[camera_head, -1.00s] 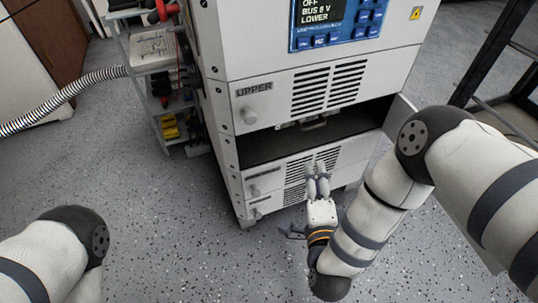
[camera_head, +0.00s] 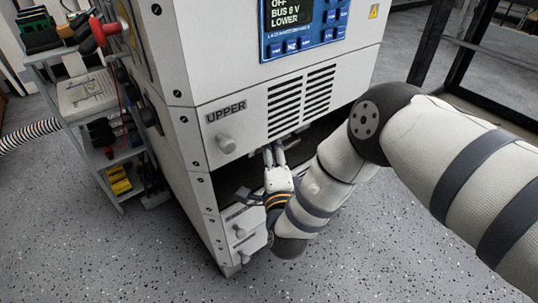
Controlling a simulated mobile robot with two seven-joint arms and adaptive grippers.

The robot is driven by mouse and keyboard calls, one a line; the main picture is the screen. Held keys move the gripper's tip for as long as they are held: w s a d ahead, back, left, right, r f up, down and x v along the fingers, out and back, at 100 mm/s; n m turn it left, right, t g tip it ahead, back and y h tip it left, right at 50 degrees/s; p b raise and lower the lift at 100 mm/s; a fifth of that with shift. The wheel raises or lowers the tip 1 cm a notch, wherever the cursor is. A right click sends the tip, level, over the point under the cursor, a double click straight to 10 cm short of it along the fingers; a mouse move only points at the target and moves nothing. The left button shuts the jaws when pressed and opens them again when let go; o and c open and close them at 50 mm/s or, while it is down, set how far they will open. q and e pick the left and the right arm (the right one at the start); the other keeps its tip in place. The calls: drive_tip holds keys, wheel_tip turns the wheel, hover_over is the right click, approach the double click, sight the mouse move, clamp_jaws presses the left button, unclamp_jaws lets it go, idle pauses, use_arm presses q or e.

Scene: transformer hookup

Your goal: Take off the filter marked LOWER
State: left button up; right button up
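A white cabinet has an upper panel marked UPPER (camera_head: 225,112) with a round knob (camera_head: 226,144) and a vent grille. Below it is a dark open bay (camera_head: 233,172). Under the bay are smaller drawer-like fronts with knobs (camera_head: 239,232); my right arm covers most of them and their labels are unreadable. No filter marked LOWER can be made out. My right gripper (camera_head: 274,155) is at the bay opening, its fingertips just under the upper panel's bottom edge. Its fingers lie close together; whether they hold anything is unclear. My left gripper is out of view.
A blue control unit (camera_head: 300,35) reads OFF, BUS 8 V, LOWER. A shelf cart (camera_head: 107,160) with tools and leads stands close to the cabinet's left side. A dark frame (camera_head: 455,45) stands at right. The floor in front is clear.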

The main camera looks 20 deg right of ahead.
drive_tip(key=shift+w+d, duration=0.1)
drive_tip(key=shift+w, duration=0.6)
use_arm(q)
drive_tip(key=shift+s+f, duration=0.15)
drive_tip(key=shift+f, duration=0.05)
use_arm(e)
drive_tip(key=shift+c, duration=0.2)
drive_tip(key=c, duration=0.8)
clamp_jaws()
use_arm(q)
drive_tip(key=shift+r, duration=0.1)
use_arm(e)
drive_tip(key=shift+s, duration=0.1)
use_arm(q)
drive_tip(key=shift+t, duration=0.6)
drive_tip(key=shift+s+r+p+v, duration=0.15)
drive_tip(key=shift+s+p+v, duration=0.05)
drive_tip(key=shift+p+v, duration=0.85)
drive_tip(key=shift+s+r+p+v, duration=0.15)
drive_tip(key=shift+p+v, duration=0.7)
drive_tip(key=shift+p, duration=0.35)
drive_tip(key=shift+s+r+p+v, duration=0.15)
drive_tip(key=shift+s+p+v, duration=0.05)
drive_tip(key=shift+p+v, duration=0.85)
use_arm(e)
drive_tip(key=s+d, duration=0.4)
drive_tip(key=s, duration=0.7)
drive_tip(key=shift+s+d, duration=0.15)
drive_tip(key=shift+s, duration=0.2)
